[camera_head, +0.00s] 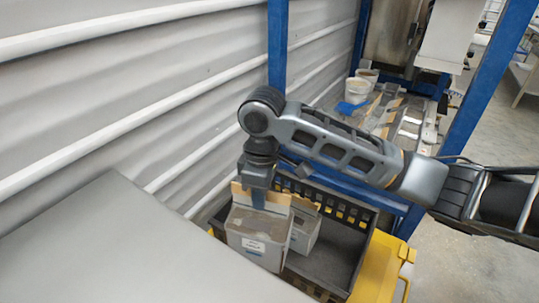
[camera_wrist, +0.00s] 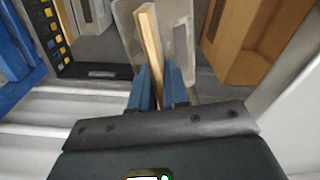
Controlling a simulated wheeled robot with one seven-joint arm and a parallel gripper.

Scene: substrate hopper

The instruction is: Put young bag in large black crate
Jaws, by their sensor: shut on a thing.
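My gripper (camera_head: 259,196) points down from the arm with its blue fingers at the open top of a white carton with brown flaps (camera_head: 258,242). In the wrist view, my gripper (camera_wrist: 158,90) is shut on a thin brown cardboard edge (camera_wrist: 150,48) of that carton. Nothing in view clearly looks like a bag, so I take this carton as the task's bag. The large black crate (camera_head: 349,245) is under and behind it. The carton is at the crate's left part; I cannot tell whether it touches the floor of the crate.
A second carton (camera_head: 304,228) stands in the crate, just right of the held one. A yellow container (camera_head: 378,268) is at the crate's right. A grey surface (camera_head: 110,250) fills the lower left, beside a ribbed wall. The crate's right side looks bare.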

